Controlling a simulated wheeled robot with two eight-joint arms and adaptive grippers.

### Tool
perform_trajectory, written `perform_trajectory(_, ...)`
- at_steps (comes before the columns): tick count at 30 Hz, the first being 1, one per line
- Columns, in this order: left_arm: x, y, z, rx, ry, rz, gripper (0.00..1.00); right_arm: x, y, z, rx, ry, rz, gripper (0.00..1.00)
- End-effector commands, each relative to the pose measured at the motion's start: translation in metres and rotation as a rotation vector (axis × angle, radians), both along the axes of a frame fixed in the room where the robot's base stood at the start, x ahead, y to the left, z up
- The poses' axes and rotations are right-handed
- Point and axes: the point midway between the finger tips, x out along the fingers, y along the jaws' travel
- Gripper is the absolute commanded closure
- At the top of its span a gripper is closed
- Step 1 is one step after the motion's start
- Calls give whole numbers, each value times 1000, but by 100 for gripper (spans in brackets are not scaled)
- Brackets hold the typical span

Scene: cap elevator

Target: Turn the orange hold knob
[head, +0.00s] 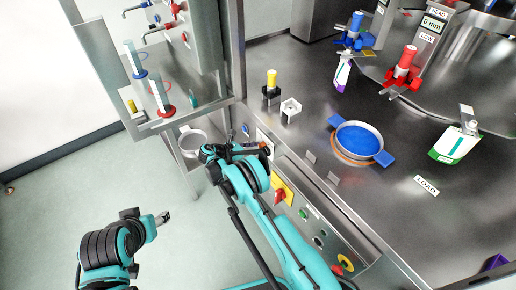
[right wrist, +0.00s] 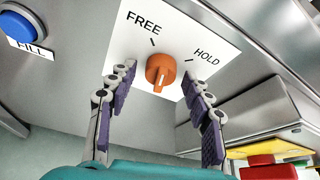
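The orange hold knob (right wrist: 160,70) sits on a white plate marked FREE at the left and HOLD at the right, with a tick beside each word. Which tick its grip lines up with is hard to tell. My right gripper is open in the right wrist view (right wrist: 160,100), its fingers apart to either side of and below the knob, not visibly touching it. In the head view my right gripper (head: 262,148) is at the cabinet's front panel. My left gripper (head: 163,217) hangs over the floor at lower left, too small to read its fingers.
A blue FILL button (right wrist: 18,28) is left of the knob plate. A red switch on a yellow plate (head: 281,194) and further buttons run along the front panel. A blue-handled round part (head: 358,139) and cartons stand on the steel top. The floor at left is clear.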

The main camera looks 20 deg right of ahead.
Motion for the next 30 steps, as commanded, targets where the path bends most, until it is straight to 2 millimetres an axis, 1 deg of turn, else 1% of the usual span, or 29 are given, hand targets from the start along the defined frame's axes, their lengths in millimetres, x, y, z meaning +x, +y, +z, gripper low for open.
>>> perform_trajectory(1, 0, 0, 0, 0, 0, 0, 47, 0, 0, 0, 0, 0, 0, 68)
perform_trajectory(4, 0, 0, 0, 0, 0, 0, 47, 0, 0, 0, 0, 0, 0, 94)
perform_trajectory(5, 0, 0, 0, 0, 0, 0, 47, 0, 0, 0, 0, 0, 0, 97)
perform_trajectory(11, 0, 0, 0, 0, 0, 0, 47, 0, 0, 0, 2, -5, 0, 97)
perform_trajectory(17, 0, 0, 0, 0, 0, 0, 47, 0, 0, 0, 20, -51, 0, 97)
perform_trajectory(23, 0, 0, 0, 0, 0, 0, 47, -1, 0, 0, 61, -165, 1, 97)
perform_trajectory(30, 0, 0, 0, 0, 0, 0, 47, -3, -1, 0, 135, -369, 0, 97)
